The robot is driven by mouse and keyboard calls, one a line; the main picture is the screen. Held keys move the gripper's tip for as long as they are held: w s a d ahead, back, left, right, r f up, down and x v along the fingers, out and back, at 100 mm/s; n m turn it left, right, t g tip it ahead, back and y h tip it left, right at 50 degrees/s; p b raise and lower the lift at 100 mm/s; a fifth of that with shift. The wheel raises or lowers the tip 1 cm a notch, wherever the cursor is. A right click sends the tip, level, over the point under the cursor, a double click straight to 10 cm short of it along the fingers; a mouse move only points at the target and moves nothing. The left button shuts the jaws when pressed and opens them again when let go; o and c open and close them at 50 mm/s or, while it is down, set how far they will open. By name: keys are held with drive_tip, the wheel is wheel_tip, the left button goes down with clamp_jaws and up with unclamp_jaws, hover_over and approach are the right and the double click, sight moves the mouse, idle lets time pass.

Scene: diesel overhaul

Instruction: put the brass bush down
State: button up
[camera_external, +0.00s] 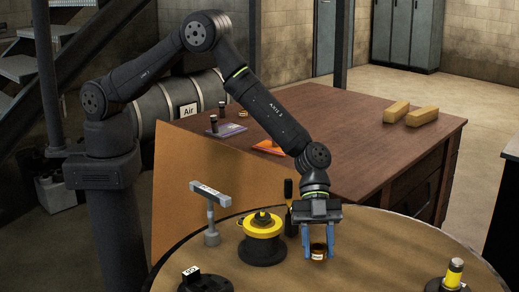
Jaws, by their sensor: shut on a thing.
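The brass bush (318,251) is a small brownish-gold ring low between the fingers of my gripper (319,250). My gripper has blue fingers and points straight down over the round table (380,262), towards its middle. It is shut on the bush. The bush is at or just above the table top; I cannot tell whether it touches. The fingers hide part of its sides.
A yellow and black round fixture (263,233) stands close left of my gripper, with a dark upright tool (289,205) between. A grey T-shaped stand (210,212) is farther left. A black piece (205,283) and a yellow cylinder (454,274) stand near the front.

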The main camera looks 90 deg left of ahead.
sight(317, 258)
drive_tip(key=shift+f, duration=1.7)
drive_tip(key=shift+f, duration=0.1)
drive_tip(key=o, duration=1.1)
drive_tip(key=shift+o, duration=0.2)
drive_tip(key=v, duration=1.2)
drive_tip(key=shift+d, duration=0.1)
